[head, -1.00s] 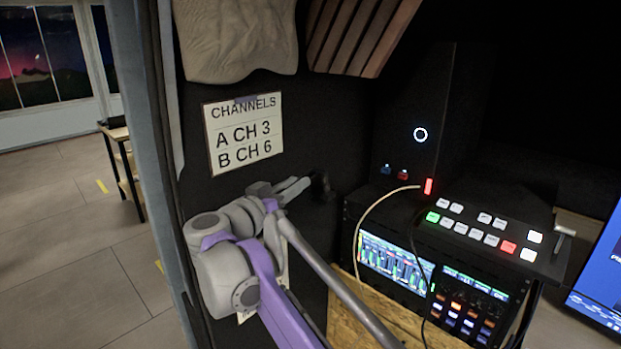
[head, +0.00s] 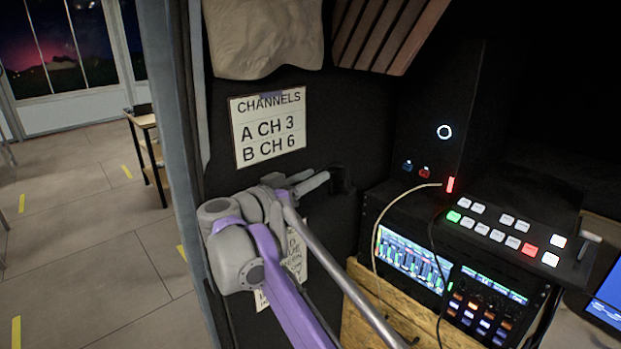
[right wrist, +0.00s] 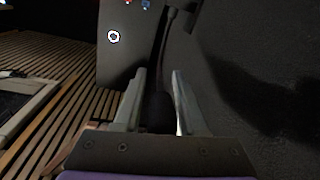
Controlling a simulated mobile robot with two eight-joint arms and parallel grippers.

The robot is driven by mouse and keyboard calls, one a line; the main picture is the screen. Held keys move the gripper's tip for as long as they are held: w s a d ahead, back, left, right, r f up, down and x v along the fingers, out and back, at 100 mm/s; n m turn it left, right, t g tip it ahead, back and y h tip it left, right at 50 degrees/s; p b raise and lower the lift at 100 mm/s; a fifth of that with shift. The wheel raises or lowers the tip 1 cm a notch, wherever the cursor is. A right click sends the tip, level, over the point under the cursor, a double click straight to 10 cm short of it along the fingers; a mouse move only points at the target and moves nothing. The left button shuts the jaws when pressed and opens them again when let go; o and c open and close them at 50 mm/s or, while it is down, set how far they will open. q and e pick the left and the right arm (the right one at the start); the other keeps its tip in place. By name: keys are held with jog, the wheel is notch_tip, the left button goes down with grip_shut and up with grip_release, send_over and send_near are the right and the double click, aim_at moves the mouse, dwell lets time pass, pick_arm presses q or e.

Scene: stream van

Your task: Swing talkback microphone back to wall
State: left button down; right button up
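The talkback microphone (head: 342,180) is a dark shape near the black wall, below and right of the channels sign. In the right wrist view its dark stem (right wrist: 163,45) runs down from the top into the gap between my fingers. My right gripper (head: 318,178) reaches toward it from the left, with its fingertips close to the dark shape. The right wrist view shows both fingers (right wrist: 158,72) apart, one on either side of the stem. Contact cannot be made out against the dark background. My left gripper is not in view.
A channels sign (head: 268,128) hangs on the wall above my arm. A control panel with lit buttons (head: 510,232) and a rack with screens (head: 412,262) stand to the right. A wooden drawer front (head: 385,310) is below. Open floor (head: 100,240) lies left of the doorway.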

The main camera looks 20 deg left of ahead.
jog(key=b+v, duration=0.1)
jog(key=v, duration=0.9)
jog(key=shift+s+a+b, duration=0.15)
jog(key=shift+s+b, duration=0.2)
jog(key=shift+w, duration=0.15)
